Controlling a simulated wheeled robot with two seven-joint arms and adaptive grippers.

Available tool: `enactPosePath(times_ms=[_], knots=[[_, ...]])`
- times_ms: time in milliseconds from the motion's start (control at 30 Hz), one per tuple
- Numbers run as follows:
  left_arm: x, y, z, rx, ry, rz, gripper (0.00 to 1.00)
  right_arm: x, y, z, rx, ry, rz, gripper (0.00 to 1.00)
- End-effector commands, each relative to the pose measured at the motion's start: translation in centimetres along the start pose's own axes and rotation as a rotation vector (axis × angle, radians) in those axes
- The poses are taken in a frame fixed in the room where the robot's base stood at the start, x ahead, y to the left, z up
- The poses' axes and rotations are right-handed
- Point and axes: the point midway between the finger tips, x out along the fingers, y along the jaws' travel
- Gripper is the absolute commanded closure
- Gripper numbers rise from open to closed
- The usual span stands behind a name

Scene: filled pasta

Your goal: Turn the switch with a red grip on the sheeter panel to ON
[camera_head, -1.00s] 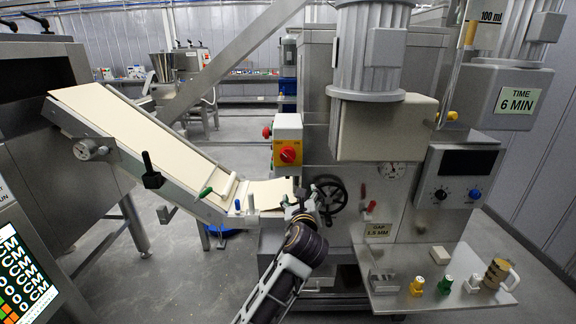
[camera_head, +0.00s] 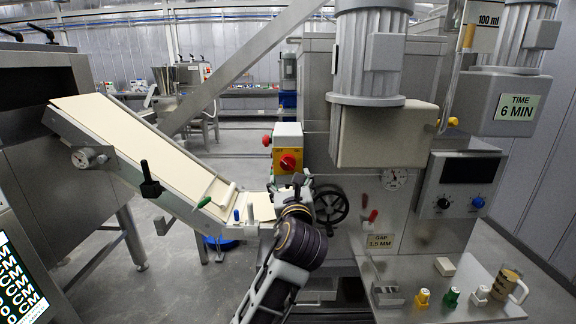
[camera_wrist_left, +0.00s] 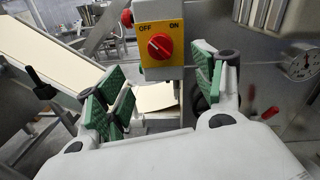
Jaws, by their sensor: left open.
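The red-grip switch (camera_head: 288,162) sits on a yellow plate on the front of a small box on the sheeter panel. In the left wrist view, the red grip (camera_wrist_left: 160,46) is between the printed words OFF, at left, and ON, at right. Its pointer seems turned toward the OFF side. My left gripper (camera_head: 290,188) is just below and in front of the switch. In the left wrist view, its green-padded fingers (camera_wrist_left: 155,88) are spread wide with nothing between them, and the switch shows beyond the gap, apart from them. My right gripper is not in view.
A red button (camera_head: 267,140) sticks out from the box's left side. A black handwheel (camera_head: 331,204) and a red-handled lever (camera_head: 373,215) are to the right. The dough conveyor (camera_head: 130,140) slopes down at left. A shelf at lower right holds a jug (camera_head: 508,284) and small shakers.

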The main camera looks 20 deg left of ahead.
Motion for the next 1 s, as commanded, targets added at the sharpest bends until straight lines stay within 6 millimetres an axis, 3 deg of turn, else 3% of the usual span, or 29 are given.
enactPosePath(times_ms=[1000], knots=[[11.1, 0.0, -0.1, 0.000, 0.001, 0.001, 0.32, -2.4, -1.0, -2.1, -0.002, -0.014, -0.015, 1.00]])
